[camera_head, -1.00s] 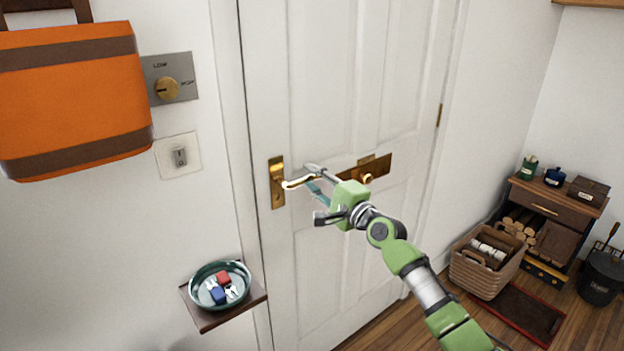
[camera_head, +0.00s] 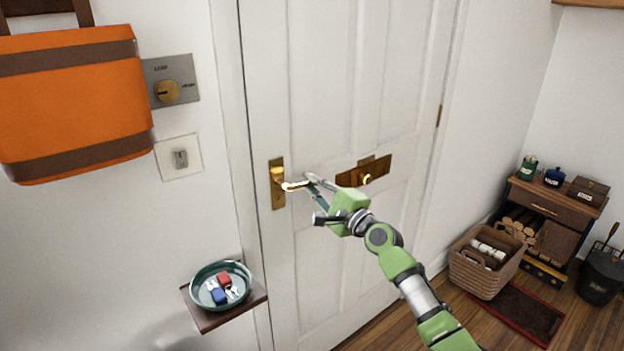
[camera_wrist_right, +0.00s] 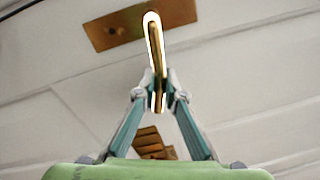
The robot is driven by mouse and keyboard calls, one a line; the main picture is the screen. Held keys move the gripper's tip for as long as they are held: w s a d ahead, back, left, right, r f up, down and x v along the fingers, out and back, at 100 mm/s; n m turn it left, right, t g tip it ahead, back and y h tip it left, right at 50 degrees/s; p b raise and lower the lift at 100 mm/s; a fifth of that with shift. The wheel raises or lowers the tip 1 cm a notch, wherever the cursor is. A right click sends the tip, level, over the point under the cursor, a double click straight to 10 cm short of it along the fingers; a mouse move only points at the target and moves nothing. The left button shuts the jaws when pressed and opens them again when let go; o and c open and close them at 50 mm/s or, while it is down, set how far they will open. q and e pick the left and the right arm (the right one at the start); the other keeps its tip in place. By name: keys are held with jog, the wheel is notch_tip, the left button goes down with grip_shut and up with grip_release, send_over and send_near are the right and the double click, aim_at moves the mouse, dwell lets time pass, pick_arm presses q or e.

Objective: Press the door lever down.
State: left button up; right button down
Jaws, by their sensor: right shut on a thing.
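The brass door lever (camera_head: 294,186) sticks out to the right from its upright brass plate (camera_head: 277,184) on the white door (camera_head: 330,90). My right gripper (camera_head: 312,186) is shut on the lever near its free end. In the right wrist view the lever (camera_wrist_right: 153,42) runs down from its plate (camera_wrist_right: 108,29) to between the fingertips of my right gripper (camera_wrist_right: 158,98), with a finger on each side. The lever looks roughly level in the head view. The door is closed. My left gripper is not in view.
A brass letter plate (camera_head: 364,171) is on the door right of the lever. A small shelf (camera_head: 208,318) with a bowl (camera_head: 197,295) juts out at lower left. An orange bag (camera_head: 75,105) hangs at upper left. A basket (camera_head: 484,271) and small cabinet stand at right.

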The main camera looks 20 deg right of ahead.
jog(key=f+m, duration=0.1)
jog(key=m, duration=0.1)
jog(key=f+m+p, duration=0.1)
jog(key=m, duration=0.1)
jog(key=shift+s+a+p, duration=0.15)
jog(key=shift+a+p, duration=0.15)
jog(key=shift+a, duration=0.1)
jog(key=shift+s+a+f+m+h+p, duration=0.15)
jog(key=shift+f+m+h+p, duration=0.15)
jog(key=shift+m, duration=0.25)
jog(key=shift+w+a+f+m+h+p, duration=0.15)
jog(key=shift+f+m, duration=0.2)
jog(key=shift+m, duration=0.2)
jog(key=shift+s, duration=0.1)
jog(key=c, duration=2.1)
grip_release()
jog(key=v, duration=1.2)
jog(key=shift+f, duration=0.15)
